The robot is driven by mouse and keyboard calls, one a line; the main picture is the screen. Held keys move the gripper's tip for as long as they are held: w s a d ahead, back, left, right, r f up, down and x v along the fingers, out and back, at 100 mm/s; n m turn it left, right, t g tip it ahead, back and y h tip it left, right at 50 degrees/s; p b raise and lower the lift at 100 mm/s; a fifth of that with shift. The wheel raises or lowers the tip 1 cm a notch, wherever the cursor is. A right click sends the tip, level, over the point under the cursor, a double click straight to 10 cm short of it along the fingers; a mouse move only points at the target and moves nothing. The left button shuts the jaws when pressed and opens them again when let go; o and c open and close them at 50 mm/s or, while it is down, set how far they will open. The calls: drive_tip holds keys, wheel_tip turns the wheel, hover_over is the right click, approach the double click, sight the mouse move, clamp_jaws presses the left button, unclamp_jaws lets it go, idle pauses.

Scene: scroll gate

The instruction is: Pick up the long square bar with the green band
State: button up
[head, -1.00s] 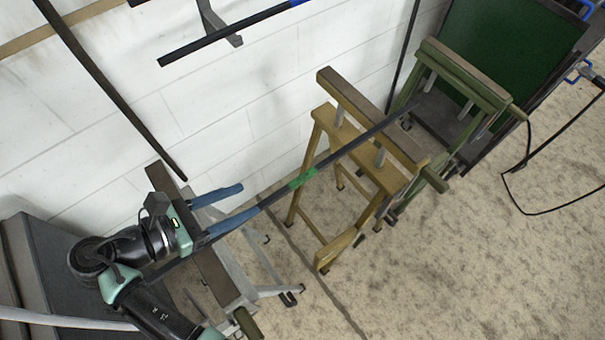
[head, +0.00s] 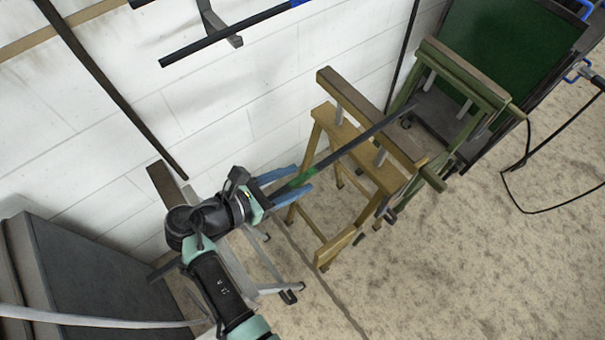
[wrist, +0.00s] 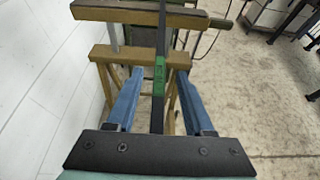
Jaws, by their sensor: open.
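The long dark square bar (head: 352,147) lies across several trestles, sloping from lower left to upper right in the head view. Its green band (head: 299,179) sits left of the yellow trestle, over the gap between trestles. My gripper (head: 303,178) is open, with one blue finger on each side of the bar by the band. In the wrist view the bar (wrist: 161,35) runs lengthwise between my gripper's fingers (wrist: 159,73), and the green band (wrist: 159,84) shows between them. I see gaps beside the bar. Whether the fingers are low enough around it is hard to tell.
The yellow trestle (head: 343,127) and the green trestle (head: 470,75) stand to the right. A grey-legged trestle (head: 262,280) is partly behind my arm. The white wall (head: 270,60) is close behind, with a wall-mounted bar (head: 225,34). The floor at lower right is clear.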

drive_tip(key=shift+w, duration=0.1)
drive_tip(key=shift+c, duration=0.3)
clamp_jaws()
idle(1.0)
drive_tip(key=shift+w+r, duration=0.1)
drive_tip(key=shift+r, duration=0.1)
